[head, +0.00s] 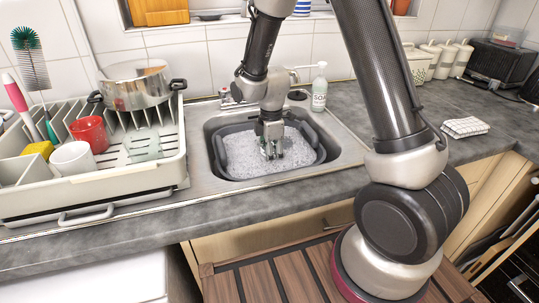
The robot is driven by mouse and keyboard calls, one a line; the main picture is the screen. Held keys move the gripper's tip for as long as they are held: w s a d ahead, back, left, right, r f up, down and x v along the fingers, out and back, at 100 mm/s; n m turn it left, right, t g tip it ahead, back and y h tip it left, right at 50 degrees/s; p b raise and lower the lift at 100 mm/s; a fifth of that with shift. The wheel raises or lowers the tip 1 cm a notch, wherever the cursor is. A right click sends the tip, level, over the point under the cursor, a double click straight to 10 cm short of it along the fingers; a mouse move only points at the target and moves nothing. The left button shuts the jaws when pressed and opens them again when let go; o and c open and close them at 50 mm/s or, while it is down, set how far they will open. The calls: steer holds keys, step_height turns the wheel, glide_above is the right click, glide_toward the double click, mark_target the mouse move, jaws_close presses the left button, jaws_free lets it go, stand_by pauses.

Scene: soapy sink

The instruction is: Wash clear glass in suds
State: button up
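My gripper (271,153) points down into the basin, with its fingertips at the suds. A small clear, slightly greenish patch shows at the fingers; it may be part of a clear glass, but it is too small to be sure. I cannot tell whether the fingers are closed on it. White suds (245,154) fill the dark grey wash basin (217,151), which sits in the steel sink (345,148). Another clear, glassy shape (143,147) shows in the drying rack, faint against the slats.
The drying rack (120,184) left of the sink holds a steel pot (135,88), a red mug (89,133) and a white mug (73,158). A soap bottle (319,90) stands behind the sink. A folded cloth (465,127) lies right; the counter between is mostly clear.

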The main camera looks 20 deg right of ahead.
steer(key=shift+d, duration=1.4)
steer(key=shift+a, duration=1.7)
steer(key=shift+d, duration=1.75)
steer(key=shift+a+r, duration=0.1)
steer(key=shift+a, duration=1.65)
step_height(320, 180, up, 19)
steer(key=shift+f, duration=0.2)
stand_by(0.4)
